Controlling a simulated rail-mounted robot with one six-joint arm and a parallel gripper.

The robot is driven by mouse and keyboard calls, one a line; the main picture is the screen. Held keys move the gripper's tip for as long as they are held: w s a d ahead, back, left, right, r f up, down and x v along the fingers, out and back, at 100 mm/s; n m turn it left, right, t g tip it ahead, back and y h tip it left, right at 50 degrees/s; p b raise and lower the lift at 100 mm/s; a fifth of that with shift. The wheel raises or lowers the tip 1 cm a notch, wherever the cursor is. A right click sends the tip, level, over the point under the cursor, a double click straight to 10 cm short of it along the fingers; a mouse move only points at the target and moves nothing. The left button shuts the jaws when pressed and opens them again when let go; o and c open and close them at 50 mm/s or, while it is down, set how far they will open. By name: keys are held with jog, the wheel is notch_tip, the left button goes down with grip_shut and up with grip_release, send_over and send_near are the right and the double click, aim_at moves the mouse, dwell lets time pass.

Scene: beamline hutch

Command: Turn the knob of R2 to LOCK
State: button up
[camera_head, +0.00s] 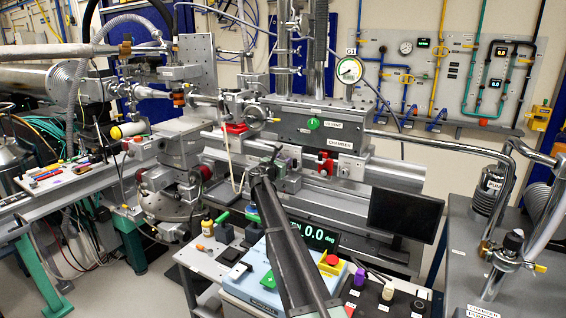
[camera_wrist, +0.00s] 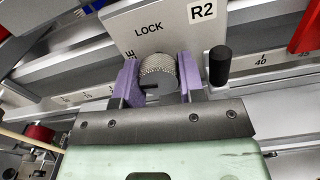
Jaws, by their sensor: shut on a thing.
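In the wrist view, a knurled grey metal knob (camera_wrist: 157,72) sits in front of a light metal plate (camera_wrist: 172,22) marked LOCK and R2. A second word left of the knob is mostly hidden by a finger. My gripper (camera_wrist: 158,88) has one purple finger on each side of the knob and is shut on it. A dark notch shows on the knob's face, toward its left side; I cannot tell which word it points at. In the head view my gripper (camera_head: 262,172) is at the front of the rail bench, and it hides the knob.
A black peg (camera_wrist: 219,66) stands close right of the fingers, by a scale marked 40. A red part (camera_wrist: 306,27) is at the upper right. In the head view, a dark monitor (camera_head: 405,214) stands right of my arm, and a trolley with a 0.0 display (camera_head: 318,236) lies below.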

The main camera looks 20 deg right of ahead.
jog(key=m, duration=0.4)
jog(key=shift+w, duration=0.1)
jog(key=m, duration=0.4)
jog(key=shift+a+r+m, duration=0.1)
jog(key=shift+m, duration=0.2)
jog(key=m, duration=0.4)
jog(key=shift+m, duration=0.3)
jog(key=shift+r+m, duration=0.15)
jog(key=shift+m, duration=1.45)
jog(key=o, duration=0.6)
jog(key=shift+w+a, duration=0.1)
jog(key=shift+o, duration=0.2)
